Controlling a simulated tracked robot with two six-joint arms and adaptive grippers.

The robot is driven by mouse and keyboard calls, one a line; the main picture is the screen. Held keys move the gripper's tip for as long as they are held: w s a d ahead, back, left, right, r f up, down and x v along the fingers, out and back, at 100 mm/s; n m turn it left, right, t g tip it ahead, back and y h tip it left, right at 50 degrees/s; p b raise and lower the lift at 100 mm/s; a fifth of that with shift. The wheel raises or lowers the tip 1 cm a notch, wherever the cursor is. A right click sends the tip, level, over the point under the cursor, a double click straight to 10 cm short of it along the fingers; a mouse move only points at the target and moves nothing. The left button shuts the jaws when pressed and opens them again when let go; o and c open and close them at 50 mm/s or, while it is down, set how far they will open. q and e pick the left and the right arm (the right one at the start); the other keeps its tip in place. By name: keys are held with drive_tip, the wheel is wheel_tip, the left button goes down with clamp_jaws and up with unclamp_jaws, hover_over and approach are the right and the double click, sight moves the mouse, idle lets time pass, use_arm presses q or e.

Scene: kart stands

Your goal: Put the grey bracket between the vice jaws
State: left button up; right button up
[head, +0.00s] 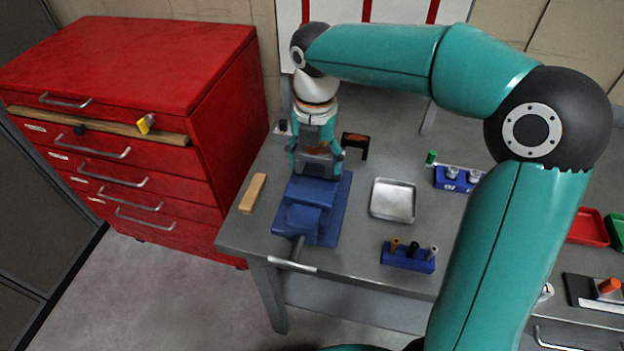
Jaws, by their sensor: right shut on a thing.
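The blue vice (307,218) stands on the left part of the grey bench, its bar handle (292,265) hanging over the front edge. My right gripper (318,165) reaches down over the back part of the vice, with a teal finger on either side. It is shut on a grey piece, which I take as the grey bracket (317,162). The gripper covers much of the bracket and the vice jaws. I cannot tell whether the bracket is between the jaws or above them. My left gripper is not in view.
A wooden block (253,192) lies left of the vice. A dark stand (356,145) is behind it to the right. A metal tray (393,215), a blue tool holder (407,261) and a blue rack (454,185) are farther right. A red drawer cabinet (130,60) stands left.

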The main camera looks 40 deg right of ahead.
sight(315, 150)
drive_tip(key=shift+f, duration=2.6)
drive_tip(key=o, duration=1.5)
drive_tip(key=shift+f, duration=0.1)
drive_tip(key=shift+o, duration=0.2)
wheel_tip(315, 150, up, 12)
drive_tip(key=shift+r+p, duration=0.1)
drive_tip(key=shift+p, duration=0.25)
